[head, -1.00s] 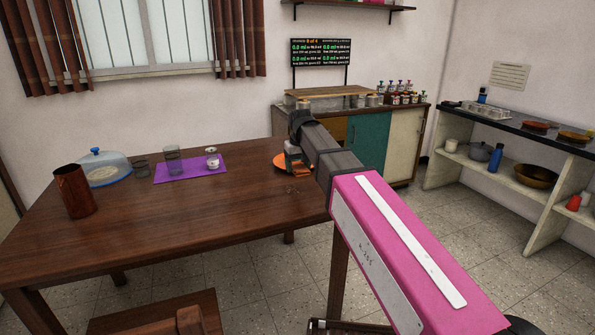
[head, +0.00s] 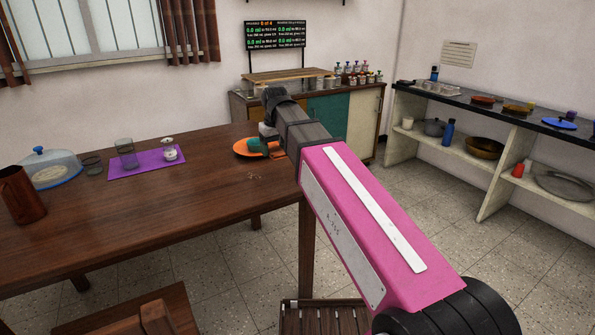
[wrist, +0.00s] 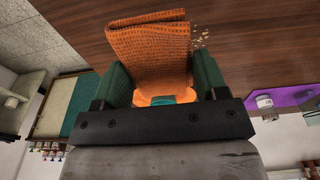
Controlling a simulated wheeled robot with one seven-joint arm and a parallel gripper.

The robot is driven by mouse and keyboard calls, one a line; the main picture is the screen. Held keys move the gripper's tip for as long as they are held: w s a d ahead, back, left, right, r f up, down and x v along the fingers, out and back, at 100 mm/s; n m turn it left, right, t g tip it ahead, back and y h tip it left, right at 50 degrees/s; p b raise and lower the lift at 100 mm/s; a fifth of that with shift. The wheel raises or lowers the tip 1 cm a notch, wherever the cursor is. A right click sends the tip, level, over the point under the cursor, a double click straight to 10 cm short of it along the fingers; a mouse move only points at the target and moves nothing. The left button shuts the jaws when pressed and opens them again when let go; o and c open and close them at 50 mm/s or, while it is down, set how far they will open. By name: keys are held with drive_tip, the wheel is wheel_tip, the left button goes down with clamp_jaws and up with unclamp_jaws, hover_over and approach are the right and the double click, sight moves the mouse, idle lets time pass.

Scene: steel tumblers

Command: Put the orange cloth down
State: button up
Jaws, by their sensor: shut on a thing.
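The orange cloth (wrist: 150,48) hangs folded between the two green fingers of my gripper (wrist: 160,82) in the wrist view. My gripper is shut on it, with the wooden table (wrist: 255,40) behind it. In the head view my gripper (head: 268,136) is over the right part of the table, by an orange plate (head: 241,149) with a teal item (head: 257,146) on it. A small part of the cloth (head: 278,154) shows there; my arm hides the rest. I cannot tell whether the cloth touches the table.
Pale crumbs (head: 255,176) lie on the table in front of the plate. A purple mat (head: 135,170) with a glass (head: 127,154) and a small pot (head: 169,149) is further left. The table's front middle is clear.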

drive_tip(key=w+d+f, duration=0.2)
drive_tip(key=d, duration=0.1)
drive_tip(key=w+d+f, duration=0.2)
drive_tip(key=w+d, duration=0.1)
drive_tip(key=w+d+f, duration=0.2)
drive_tip(key=d, duration=0.1)
drive_tip(key=shift+w+f, duration=0.3)
drive_tip(key=shift+w, duration=0.05)
drive_tip(key=shift+f, duration=2)
drive_tip(key=shift+f, duration=0.1)
drive_tip(key=o, duration=0.9)
wheel_tip(320, 180, up, 12)
drive_tip(key=s, duration=0.1)
drive_tip(key=shift+s+d, duration=0.15)
drive_tip(key=shift+d, duration=0.25)
